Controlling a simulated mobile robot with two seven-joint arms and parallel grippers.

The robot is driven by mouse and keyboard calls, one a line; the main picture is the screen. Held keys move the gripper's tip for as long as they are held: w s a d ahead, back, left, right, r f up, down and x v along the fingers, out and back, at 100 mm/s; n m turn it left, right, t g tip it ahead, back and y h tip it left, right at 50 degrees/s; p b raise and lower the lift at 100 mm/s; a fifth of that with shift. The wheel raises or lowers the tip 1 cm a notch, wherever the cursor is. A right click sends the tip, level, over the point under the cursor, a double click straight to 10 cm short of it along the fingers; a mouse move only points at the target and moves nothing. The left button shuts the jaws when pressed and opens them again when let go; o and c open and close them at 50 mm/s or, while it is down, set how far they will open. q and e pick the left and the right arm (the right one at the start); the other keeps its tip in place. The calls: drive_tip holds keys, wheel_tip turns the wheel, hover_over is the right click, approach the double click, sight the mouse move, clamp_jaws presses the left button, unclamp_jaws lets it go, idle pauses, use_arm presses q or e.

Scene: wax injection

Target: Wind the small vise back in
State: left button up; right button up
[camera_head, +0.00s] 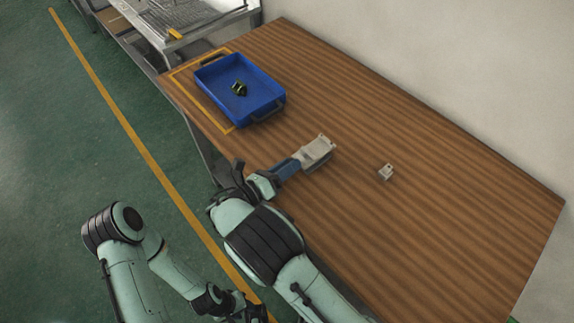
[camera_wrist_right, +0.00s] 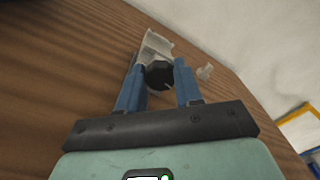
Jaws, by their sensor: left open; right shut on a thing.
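The small grey vise (camera_head: 318,150) sits on the wooden table near its front edge; it also shows in the right wrist view (camera_wrist_right: 155,44). My right gripper (camera_head: 296,163) reaches it from the front. In the right wrist view its blue fingers (camera_wrist_right: 159,80) are shut on the vise's round black knob (camera_wrist_right: 159,74). The head view hides the knob behind the fingers. My left gripper (camera_head: 246,312) is low at the bottom of the head view, away from the table, open and partly cut off by the frame edge.
A small pale block (camera_head: 386,172) stands on the table right of the vise. A blue tray (camera_head: 262,118) holding a small dark and yellow-green thing (camera_head: 239,89) sits at the table's left end, within yellow tape. The table's right part is clear. A wall runs along the back.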

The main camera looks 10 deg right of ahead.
drive_tip(key=m, duration=0.2)
drive_tip(key=shift+m, duration=0.4)
drive_tip(key=shift+d+m, duration=0.1)
drive_tip(key=shift+m, duration=1.6)
drive_tip(key=o, duration=1.1)
drive_tip(key=shift+c, duration=0.2)
drive_tip(key=shift+s, duration=0.1)
